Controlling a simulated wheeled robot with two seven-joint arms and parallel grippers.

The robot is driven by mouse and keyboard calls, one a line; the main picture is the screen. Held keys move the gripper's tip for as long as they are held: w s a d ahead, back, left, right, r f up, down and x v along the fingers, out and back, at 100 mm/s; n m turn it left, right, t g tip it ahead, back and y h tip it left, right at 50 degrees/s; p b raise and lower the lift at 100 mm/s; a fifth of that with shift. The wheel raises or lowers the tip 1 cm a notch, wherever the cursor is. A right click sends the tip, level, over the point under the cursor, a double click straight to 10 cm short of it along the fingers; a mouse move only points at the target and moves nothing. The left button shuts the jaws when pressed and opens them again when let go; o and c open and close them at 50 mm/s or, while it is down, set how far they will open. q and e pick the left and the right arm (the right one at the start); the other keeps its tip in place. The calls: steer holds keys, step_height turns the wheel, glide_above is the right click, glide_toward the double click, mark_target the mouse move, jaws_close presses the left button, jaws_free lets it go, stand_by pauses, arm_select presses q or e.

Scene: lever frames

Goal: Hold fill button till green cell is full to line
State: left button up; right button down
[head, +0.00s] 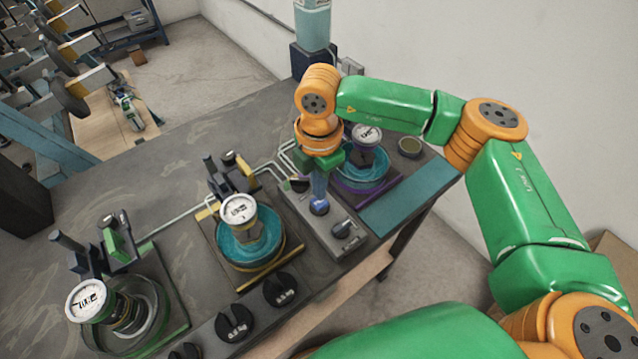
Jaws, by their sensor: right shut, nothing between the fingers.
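The green cell (168,325) is at the lower left, a round dish on a green-edged base with a white dial (88,300) on top. Its dish looks grey, with no teal liquid that I can make out; its fill line is too small to read. A control box (335,250) stands right of centre. A round blue button (319,207) is on its top. My right gripper (319,193) is shut and empty, pointing down right at the blue button. I cannot tell whether its tips touch or press it. My left gripper is not in view.
A yellow-edged cell (262,250) with teal liquid stands mid-table; a purple-edged cell (372,185), also teal, stands behind my right gripper. Black weights (235,323) line the front edge. Thin pipes (180,218) cross the table. The table's back left (110,185) is clear.

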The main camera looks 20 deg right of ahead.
steer(key=shift+f, duration=0.9)
